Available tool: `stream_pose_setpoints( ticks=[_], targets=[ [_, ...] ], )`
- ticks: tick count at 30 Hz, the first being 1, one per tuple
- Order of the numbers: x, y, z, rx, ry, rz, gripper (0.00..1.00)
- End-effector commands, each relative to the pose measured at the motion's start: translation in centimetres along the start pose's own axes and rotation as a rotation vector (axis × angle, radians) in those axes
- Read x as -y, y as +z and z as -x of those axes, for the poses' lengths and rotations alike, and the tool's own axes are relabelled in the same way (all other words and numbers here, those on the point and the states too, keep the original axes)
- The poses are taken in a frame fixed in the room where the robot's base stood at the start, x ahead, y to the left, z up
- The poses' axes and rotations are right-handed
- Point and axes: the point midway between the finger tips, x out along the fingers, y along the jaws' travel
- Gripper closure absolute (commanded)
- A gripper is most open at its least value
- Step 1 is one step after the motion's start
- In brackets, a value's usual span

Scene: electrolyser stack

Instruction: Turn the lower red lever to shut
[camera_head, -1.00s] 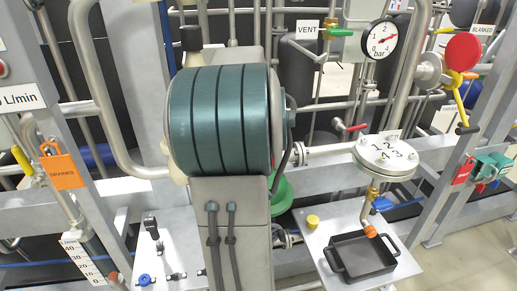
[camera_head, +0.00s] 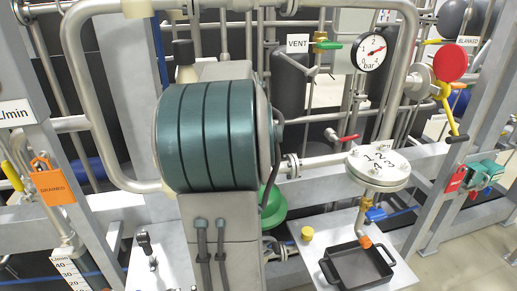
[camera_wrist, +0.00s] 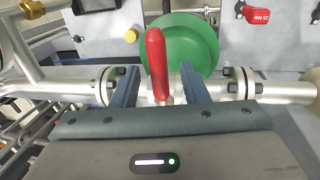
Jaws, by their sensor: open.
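A red lever (camera_wrist: 157,65) stands upright in the wrist view, in front of a green round wheel (camera_wrist: 195,35) and a horizontal steel pipe (camera_wrist: 270,91). My gripper (camera_wrist: 158,80) is open, with one grey finger to each side of the lever and gaps between. I cannot tell how deep the lever sits between the fingers. In the head view my teal and grey arm hides the gripper and this lever; part of the green wheel (camera_head: 273,208) shows beside the arm. Another red lever (camera_head: 347,138) shows on pipework further right, below the pressure gauge (camera_head: 369,52).
Flanges (camera_wrist: 106,86) on the pipe flank the fingers closely. An orange tag marked DRAINED (camera_head: 51,187) hangs at left.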

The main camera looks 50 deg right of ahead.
Motion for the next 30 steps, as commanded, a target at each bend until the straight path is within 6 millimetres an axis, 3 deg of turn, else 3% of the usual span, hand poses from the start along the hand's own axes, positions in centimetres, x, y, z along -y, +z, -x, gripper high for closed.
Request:
stream_pose_setpoints(
  ticks=[5, 12, 18, 23, 30],
  targets=[
    [0.0, -0.1, 2.9, -0.007, 0.0, 0.0, 0.59],
    [0.0, -0.1, 8.6, -0.005, 0.001, -0.001, 0.59],
    [-0.1, -0.1, 11.9, -0.002, 0.001, -0.002, 0.59],
    [0.0, 0.0, 13.2, 0.0, 0.0, -0.002, 0.59],
    [0.0, 0.0, 13.4, 0.001, 0.0, -0.002, 0.59]
  ],
)
